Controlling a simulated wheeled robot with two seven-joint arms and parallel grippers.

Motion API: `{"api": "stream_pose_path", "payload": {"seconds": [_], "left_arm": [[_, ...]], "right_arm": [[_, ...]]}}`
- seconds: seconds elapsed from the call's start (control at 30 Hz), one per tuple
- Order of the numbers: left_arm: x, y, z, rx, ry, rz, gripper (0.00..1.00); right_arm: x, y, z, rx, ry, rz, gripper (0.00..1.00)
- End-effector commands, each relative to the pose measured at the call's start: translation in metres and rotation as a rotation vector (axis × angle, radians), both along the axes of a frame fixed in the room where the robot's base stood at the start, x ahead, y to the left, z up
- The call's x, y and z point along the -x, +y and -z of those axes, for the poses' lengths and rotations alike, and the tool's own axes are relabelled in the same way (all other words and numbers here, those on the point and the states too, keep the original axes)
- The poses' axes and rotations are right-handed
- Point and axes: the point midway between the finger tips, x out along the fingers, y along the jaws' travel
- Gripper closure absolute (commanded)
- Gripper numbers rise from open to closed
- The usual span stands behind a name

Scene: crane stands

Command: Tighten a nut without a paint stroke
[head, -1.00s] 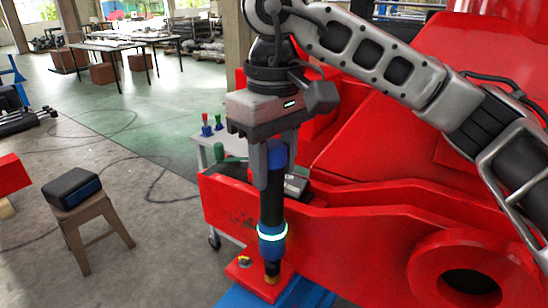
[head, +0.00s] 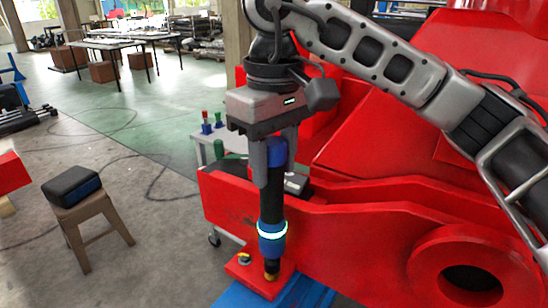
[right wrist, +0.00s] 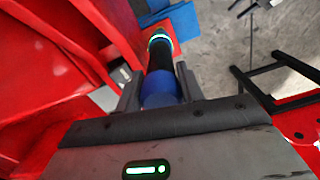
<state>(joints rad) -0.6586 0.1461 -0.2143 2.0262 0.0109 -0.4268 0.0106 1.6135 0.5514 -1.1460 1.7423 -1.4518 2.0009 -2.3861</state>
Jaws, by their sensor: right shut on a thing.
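My right gripper (head: 276,160) is shut on an upright black and blue tool (head: 272,205) with a glowing pale ring near its lower end. In the right wrist view the tool (right wrist: 160,88) stands between the two fingers (right wrist: 157,92). The tool's brass-coloured tip is at a small red plate (head: 250,272) low on the red crane part. The tip hides whatever is directly under it, so I cannot tell how it sits on a nut. A yellowish nut-like piece with a dark top (head: 244,258) shows on the plate just left of the tip. My left gripper is not in view.
The large red crane body (head: 380,215) fills the right side, close behind the tool. A blue beam (head: 240,297) lies under the plate. A small cart with several coloured items (head: 212,142) stands behind. A stool (head: 85,212) bearing a black case (head: 70,187) is at the left.

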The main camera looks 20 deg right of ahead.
Motion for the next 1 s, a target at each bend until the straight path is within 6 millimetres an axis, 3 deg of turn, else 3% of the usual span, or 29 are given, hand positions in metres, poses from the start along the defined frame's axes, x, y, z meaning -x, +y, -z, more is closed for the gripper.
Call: {"api": "stream_pose_path", "payload": {"seconds": [1.0], "left_arm": [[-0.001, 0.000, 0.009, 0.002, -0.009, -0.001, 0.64]], "right_arm": [[0.000, 0.000, 0.015, -0.002, -0.004, 0.000, 1.00]]}}
